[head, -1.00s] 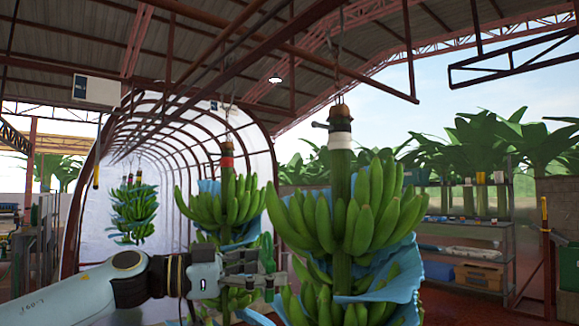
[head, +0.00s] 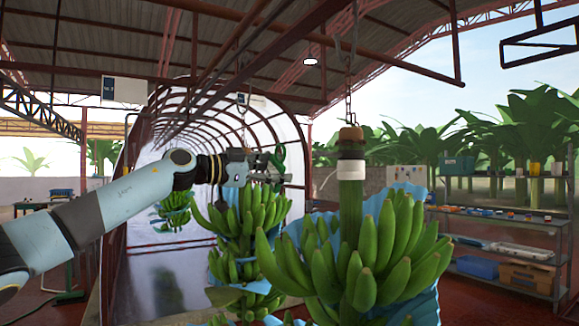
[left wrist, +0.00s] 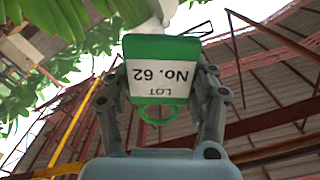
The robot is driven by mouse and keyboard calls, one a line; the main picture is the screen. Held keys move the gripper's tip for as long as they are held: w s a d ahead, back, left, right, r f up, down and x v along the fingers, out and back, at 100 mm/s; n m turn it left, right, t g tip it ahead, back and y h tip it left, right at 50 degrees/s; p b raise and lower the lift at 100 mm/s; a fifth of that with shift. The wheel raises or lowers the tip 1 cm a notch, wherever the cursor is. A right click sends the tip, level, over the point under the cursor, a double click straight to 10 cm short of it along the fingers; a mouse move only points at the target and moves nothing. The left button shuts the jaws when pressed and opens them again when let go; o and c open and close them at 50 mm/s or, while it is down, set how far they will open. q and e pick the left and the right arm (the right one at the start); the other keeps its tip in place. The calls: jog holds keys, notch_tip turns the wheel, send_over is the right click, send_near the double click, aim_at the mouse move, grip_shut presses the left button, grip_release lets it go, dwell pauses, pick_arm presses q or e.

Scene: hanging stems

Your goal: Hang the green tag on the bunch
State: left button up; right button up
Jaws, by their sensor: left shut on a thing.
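My left gripper (head: 283,168) is shut on the green tag (head: 279,156). In the left wrist view the tag (left wrist: 162,72) sits between the two fingers, with a white label reading LOT No. 62 upside down and a green loop at its lower edge. The near banana bunch (head: 365,262) hangs to the right of my gripper. Its stem has a white band (head: 351,169) and a dark band above it. The gripper is left of the stem, about level with the white band in the picture. The gap in depth is hard to tell. My right gripper is not in view.
A second bunch (head: 240,225) hangs behind and below my gripper, and another hangs further back left. A chain (head: 348,105) holds the near bunch. Shelves (head: 500,240) with crates stand at the right. Blue sheeting hangs around the near bunch.

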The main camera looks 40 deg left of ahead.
pick_arm(q)
jog(key=shift+s+r, duration=0.1)
jog(key=shift+r, duration=0.05)
jog(key=shift+x, duration=0.75)
jog(key=shift+d+p+x, duration=0.2)
jog(key=shift+p+x, duration=0.3)
jog(key=shift+x, duration=0.7)
jog(key=shift+d+p+x, duration=0.2)
jog(key=shift+p+x, duration=0.25)
jog(key=shift+x, duration=0.7)
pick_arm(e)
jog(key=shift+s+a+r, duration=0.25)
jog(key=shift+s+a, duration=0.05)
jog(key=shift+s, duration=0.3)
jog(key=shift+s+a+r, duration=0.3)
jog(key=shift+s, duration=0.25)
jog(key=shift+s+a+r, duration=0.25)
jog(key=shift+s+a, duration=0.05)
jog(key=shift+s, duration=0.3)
pick_arm(q)
jog(key=shift+x, duration=0.75)
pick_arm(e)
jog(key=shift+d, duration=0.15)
pick_arm(q)
jog(key=shift+x, duration=2.5)
jog(key=shift+a+f, duration=0.2)
jog(key=shift+f, duration=0.15)
